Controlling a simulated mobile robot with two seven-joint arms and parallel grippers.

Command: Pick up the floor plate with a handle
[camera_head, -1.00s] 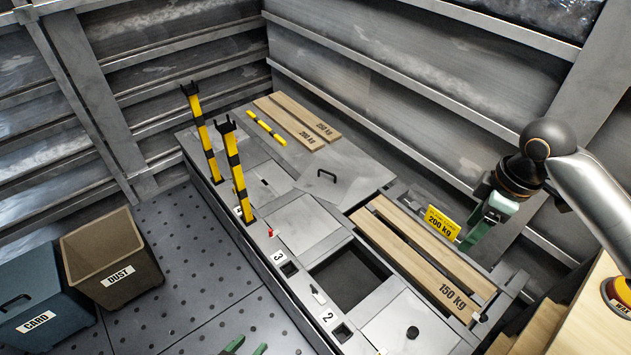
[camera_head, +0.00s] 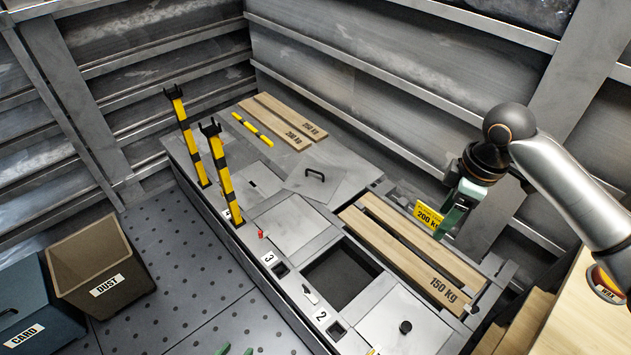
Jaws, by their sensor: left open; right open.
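The floor plate with a handle (camera_head: 328,187) is a grey square plate with a black bar handle (camera_head: 315,174). It lies on the grey deck in the middle of the view, behind the open square hole (camera_head: 340,277). My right gripper (camera_head: 449,222), with green fingers, hangs open and empty to the right of the plate, beside the yellow 200 kg sign. My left gripper (camera_head: 236,350) is open at the bottom edge, where only its green fingertips show. Neither gripper touches the plate.
Two yellow-black posts (camera_head: 223,178) stand left of the plate. Wooden planks (camera_head: 398,250) marked 150 kg lie to its right, more planks (camera_head: 278,122) behind. Another plate with a round knob (camera_head: 382,322) lies in front. The dust bin (camera_head: 75,262) stands on the left floor.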

